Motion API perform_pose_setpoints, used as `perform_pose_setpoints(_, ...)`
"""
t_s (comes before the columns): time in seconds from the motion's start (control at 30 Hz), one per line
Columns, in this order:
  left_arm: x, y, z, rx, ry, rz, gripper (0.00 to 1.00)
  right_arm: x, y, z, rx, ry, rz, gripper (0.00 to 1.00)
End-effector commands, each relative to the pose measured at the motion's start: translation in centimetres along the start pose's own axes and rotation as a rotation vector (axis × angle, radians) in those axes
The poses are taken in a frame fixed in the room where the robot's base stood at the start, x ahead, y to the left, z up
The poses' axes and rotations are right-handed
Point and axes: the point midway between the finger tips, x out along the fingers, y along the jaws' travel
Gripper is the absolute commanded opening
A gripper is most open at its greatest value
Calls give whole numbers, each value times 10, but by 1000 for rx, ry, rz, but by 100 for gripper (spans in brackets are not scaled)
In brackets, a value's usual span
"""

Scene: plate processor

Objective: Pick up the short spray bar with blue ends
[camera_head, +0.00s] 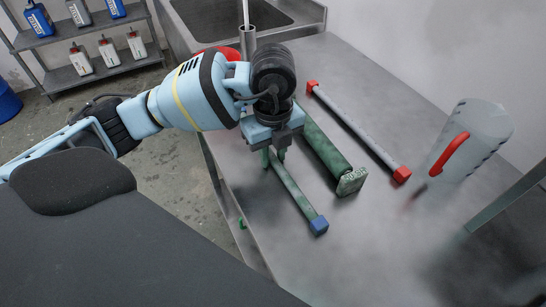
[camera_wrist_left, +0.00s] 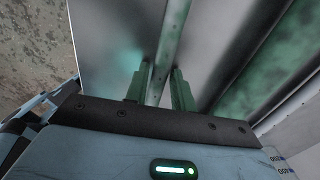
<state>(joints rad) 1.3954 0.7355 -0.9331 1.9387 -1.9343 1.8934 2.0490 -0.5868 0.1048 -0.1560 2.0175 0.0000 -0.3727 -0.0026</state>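The short spray bar (camera_head: 294,190) lies on the metal counter, with one blue end (camera_head: 318,226) toward the front. Its far end is hidden behind my left gripper. My left gripper (camera_head: 273,158) points down over the far part of this bar. In the left wrist view the bar (camera_wrist_left: 165,55) runs between the two fingers of the gripper (camera_wrist_left: 159,88), with a gap visible on each side. The gripper is open. I cannot tell how far down the fingers reach beside the bar. My right gripper is not in view.
A thicker greenish bar (camera_head: 325,148) lies close to the right. Beyond it is a longer bar with red ends (camera_head: 358,131). A clear jug with a red handle (camera_head: 470,140) stands at the right. A sink (camera_head: 235,22) is at the back. The counter's front right is clear.

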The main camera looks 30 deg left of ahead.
Motion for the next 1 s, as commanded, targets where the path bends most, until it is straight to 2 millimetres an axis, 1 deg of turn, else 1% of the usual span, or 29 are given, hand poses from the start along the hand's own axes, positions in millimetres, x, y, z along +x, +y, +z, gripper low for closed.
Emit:
perform_pose_setpoints(0.03,0,0,0,0,0,0,18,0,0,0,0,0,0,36)
perform_pose_setpoints(0.17,0,0,0,0,0,0,1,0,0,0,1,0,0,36)
perform_pose_setpoints(0.2,0,0,0,0,0,0,0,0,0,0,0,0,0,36)
perform_pose_setpoints(0.5,-2,0,0,0,0,-1,0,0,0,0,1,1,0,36)
perform_pose_setpoints(0.67,-10,-1,0,0,0,-3,0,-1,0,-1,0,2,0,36)
perform_pose_setpoints(0.77,-22,-1,0,0,-1,-5,0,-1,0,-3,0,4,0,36)
perform_pose_setpoints(0.87,-38,-1,0,1,-2,-6,0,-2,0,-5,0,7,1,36)
perform_pose_setpoints(0.97,-62,-1,0,0,-2,-8,0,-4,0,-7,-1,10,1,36)
perform_pose_setpoints(1.0,-73,-1,0,0,-3,-9,0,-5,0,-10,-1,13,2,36)
